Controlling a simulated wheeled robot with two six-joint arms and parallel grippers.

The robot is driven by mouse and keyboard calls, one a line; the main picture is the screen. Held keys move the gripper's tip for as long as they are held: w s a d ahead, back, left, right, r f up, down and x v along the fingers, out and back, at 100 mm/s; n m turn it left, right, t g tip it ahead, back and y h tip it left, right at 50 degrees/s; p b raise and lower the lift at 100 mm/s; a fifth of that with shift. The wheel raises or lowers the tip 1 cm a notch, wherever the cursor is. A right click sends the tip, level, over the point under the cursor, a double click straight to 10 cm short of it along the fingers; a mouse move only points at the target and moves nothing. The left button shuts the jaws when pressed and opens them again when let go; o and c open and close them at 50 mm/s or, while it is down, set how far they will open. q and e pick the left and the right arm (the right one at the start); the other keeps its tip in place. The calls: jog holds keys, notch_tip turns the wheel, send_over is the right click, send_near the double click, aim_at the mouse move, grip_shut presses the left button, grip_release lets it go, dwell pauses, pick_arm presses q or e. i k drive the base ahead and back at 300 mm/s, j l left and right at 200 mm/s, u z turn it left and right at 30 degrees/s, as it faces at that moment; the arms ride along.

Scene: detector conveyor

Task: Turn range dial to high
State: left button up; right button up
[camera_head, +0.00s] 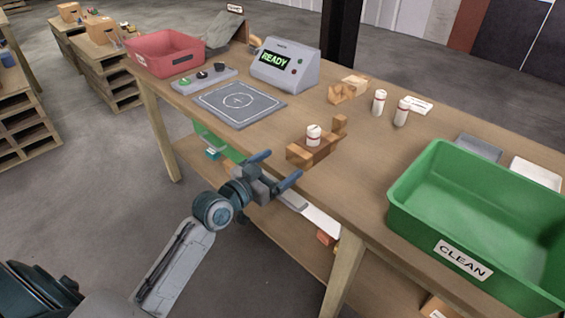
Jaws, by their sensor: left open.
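A grey control panel (187,84) lies on the table at the back left, between the red bin and the display box. It carries small dark knobs, among them a middle knob (202,75) and a right knob (219,66). I cannot tell which one is the range dial, and their pointer settings are too small to read. My left gripper (277,168) is open and empty at the table's front edge, well to the front and right of the panel. My right gripper is out of view.
A grey pad with a circle (239,105) lies in front of the panel. The display box (285,66) reads READY. A white bottle (314,134) sits in a wooden holder (304,153) near my gripper. A red bin (165,52) and a green CLEAN bin (405,198) stand at the ends.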

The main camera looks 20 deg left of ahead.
aim_at(219, 66)
jog(key=u, duration=1.3)
